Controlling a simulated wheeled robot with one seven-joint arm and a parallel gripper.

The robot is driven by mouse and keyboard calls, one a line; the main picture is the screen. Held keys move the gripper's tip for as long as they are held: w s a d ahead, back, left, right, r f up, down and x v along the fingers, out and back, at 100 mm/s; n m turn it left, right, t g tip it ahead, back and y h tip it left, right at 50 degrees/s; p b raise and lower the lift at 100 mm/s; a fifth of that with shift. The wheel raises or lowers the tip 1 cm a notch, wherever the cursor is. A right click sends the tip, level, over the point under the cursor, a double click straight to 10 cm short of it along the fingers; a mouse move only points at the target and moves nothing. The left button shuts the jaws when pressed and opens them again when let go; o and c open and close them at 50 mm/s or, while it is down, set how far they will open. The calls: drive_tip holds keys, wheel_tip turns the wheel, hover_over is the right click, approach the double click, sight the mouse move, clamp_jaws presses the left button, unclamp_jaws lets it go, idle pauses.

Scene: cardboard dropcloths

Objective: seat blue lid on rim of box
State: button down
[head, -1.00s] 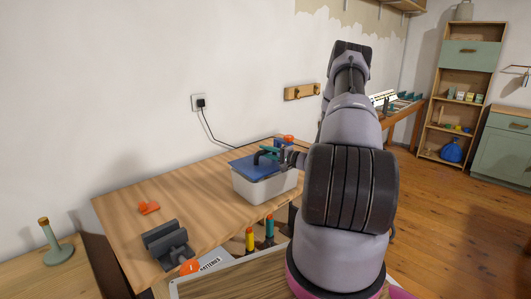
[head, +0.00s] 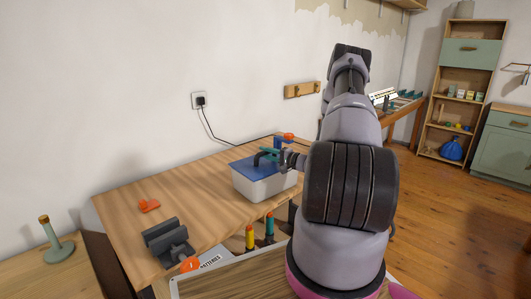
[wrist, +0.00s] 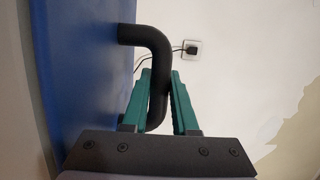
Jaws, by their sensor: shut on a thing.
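The blue lid (head: 245,166) lies over the top of the pale grey box (head: 262,188) on the wooden table. It looks about level and close to the rim. I cannot tell whether its edge is fully seated all round. My gripper (wrist: 160,78) is shut on the lid's black bent handle (wrist: 157,52), with a teal finger on each side of it. In the wrist view the lid (wrist: 75,60) fills the left side. In the head view my gripper (head: 270,154) is above the lid, and my arm hides part of the area to the right of the box.
A grey vise-like block (head: 168,240) and an orange piece (head: 149,205) are on the table left of the box. A blue and orange thing (head: 285,139) stands behind the box. The table's left part (head: 195,190) is mostly clear.

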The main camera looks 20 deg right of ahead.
drive_tip(key=shift+f, duration=0.15)
drive_tip(key=c, duration=0.6)
unclamp_jaws()
drive_tip(key=v, duration=1)
drive_tip(key=shift+s, duration=0.35)
drive_tip(key=shift+d, duration=0.15)
